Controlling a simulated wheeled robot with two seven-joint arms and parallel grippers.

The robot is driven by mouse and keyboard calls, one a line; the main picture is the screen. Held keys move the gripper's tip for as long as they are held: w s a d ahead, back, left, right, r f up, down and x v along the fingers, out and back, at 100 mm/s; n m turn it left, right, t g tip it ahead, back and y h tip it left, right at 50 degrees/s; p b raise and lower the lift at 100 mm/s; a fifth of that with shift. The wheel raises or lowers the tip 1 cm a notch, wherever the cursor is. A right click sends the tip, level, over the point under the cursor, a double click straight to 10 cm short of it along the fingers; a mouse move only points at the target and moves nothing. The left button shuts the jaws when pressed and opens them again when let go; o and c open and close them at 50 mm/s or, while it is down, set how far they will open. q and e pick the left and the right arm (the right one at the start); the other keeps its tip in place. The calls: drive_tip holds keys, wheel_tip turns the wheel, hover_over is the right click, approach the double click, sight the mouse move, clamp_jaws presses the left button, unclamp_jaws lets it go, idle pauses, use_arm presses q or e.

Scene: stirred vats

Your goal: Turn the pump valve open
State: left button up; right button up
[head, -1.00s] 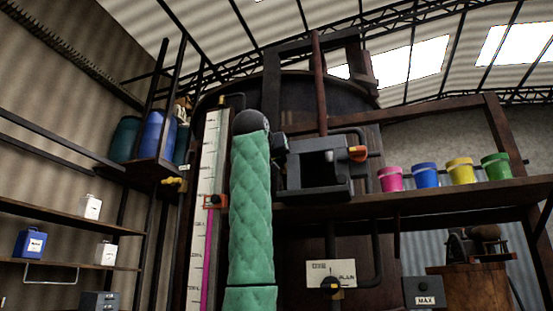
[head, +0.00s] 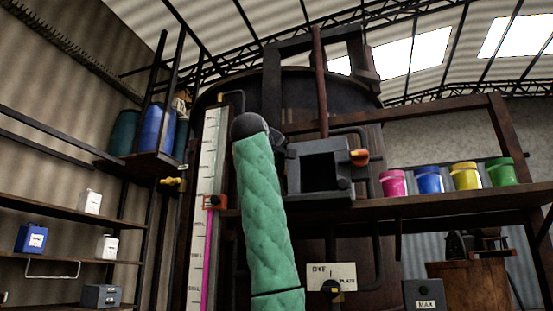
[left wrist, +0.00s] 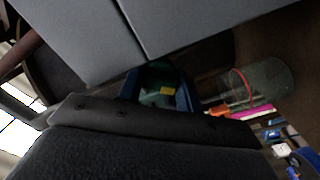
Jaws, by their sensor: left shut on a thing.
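My left arm in its green sleeve rises in the head view to a dark joint. My left gripper (head: 280,143) is beyond that joint, at the left side of a grey boxy housing (head: 318,145). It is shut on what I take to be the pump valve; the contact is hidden. An orange handle (head: 360,157) shows at the housing's right side. In the left wrist view grey panels fill the top, a dark body fills the bottom, and a blue-framed part (left wrist: 160,88) lies between. My right gripper is not in view.
A dark vat (head: 225,100) stands behind. A scale with a pink column (head: 208,240) is left of my arm. A shelf (head: 440,200) holds pink, blue, yellow and green buckets. A labelled plate (head: 320,270) with a dark knob (head: 333,286) is below. Jugs stand on left shelves (head: 70,210).

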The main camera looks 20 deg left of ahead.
use_arm(q)
drive_tip(key=shift+n, duration=0.3)
drive_tip(key=shift+n+p, duration=0.3)
drive_tip(key=n+p, duration=0.2)
drive_tip(key=n, duration=0.1)
drive_tip(key=shift+r, duration=0.1)
drive_tip(key=shift+n+p, duration=0.8)
drive_tip(key=shift+n, duration=0.8)
drive_tip(key=shift+f, duration=0.2)
drive_tip(key=o, duration=0.7)
drive_tip(key=shift+a, duration=0.1)
